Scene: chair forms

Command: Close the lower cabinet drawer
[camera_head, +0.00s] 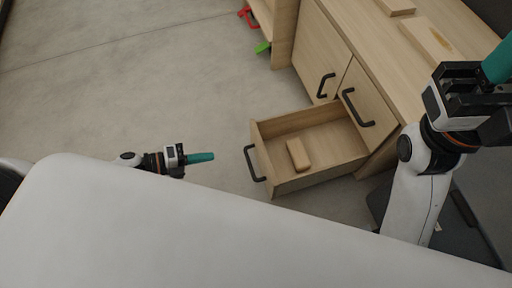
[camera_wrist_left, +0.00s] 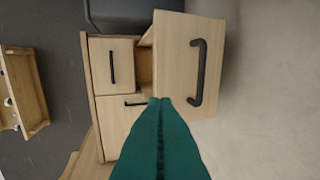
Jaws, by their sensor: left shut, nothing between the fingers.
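The lower cabinet drawer (camera_head: 318,180) is pulled out of the wooden cabinet (camera_head: 318,52), and a small wooden block (camera_head: 298,154) lies in it. Its front carries a black handle (camera_head: 252,164). In the left wrist view the drawer front (camera_wrist_left: 178,70) and its handle (camera_wrist_left: 199,72) show ahead of my fingers. My left gripper (camera_head: 213,157) has teal fingers, is shut and empty, and is to the left of the drawer front, apart from it. It also shows in the left wrist view (camera_wrist_left: 160,102). My right gripper (camera_head: 500,62) is partly cut off at the right edge, above the cabinet side.
Other cabinet fronts with black handles (camera_head: 326,86) (camera_head: 357,108) look shut. Wooden pieces (camera_head: 428,40) lie on the cabinet top. A shelf with red (camera_head: 248,17) and green (camera_head: 263,47) items stands at the back. Floor left of the drawer is clear.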

